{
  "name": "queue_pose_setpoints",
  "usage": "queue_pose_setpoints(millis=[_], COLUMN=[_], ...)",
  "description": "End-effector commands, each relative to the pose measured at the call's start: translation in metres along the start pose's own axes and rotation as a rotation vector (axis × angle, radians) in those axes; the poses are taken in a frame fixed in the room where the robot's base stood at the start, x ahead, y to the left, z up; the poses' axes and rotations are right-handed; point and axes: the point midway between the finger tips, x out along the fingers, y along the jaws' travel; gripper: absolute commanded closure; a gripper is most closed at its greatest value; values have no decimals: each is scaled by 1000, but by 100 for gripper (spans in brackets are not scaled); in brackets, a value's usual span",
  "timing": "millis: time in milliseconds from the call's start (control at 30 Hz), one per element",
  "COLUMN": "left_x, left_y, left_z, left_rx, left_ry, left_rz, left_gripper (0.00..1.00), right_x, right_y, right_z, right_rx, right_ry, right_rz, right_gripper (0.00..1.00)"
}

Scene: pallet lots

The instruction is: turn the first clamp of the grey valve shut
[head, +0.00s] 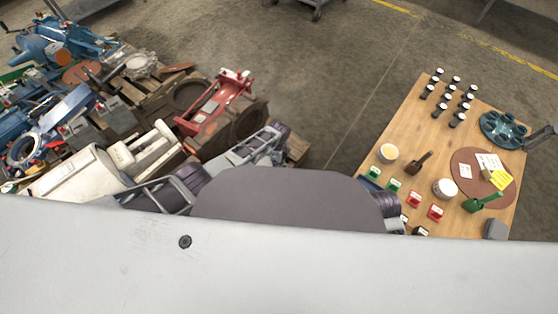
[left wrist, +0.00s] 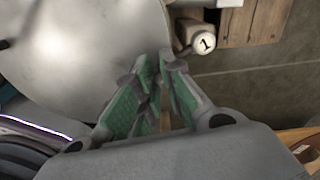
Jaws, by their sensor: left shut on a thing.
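In the left wrist view a large smooth grey round body (left wrist: 75,50), which looks like part of the grey valve, fills the upper left. A white knob marked "1" (left wrist: 204,42) on a short stem, at the first clamp, sits just right of my fingertips. My left gripper (left wrist: 161,58) has green-padded fingers drawn close together beside this knob. It is shut on the clamp; the held part is mostly hidden between the fingers. In the head view my own pale body covers the bottom, and I cannot make out the clamp. My right gripper is not in view.
Blue valve parts (head: 55,45), a white cylinder (head: 80,180) and a red part (head: 215,103) crowd the pallets at left. At right a wooden table (head: 410,125) carries black-and-white pieces, tubs and red and green blocks. Bare floor (head: 330,85) lies between.

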Motion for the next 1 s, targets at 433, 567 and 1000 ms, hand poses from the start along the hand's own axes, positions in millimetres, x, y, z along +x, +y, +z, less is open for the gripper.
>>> queue_pose_setpoints(millis=[433,567,1000], left_x=[0,0,0], left_y=[0,1,1], left_z=[0,0,1], left_rx=[2,1,1], left_ry=[1,1,-1], left_rz=[1,1,4], left_gripper=[78,65,65], right_x=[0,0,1], right_y=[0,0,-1], right_z=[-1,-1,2], right_rx=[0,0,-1], right_ry=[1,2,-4], right_rz=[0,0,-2], right_gripper=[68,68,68])
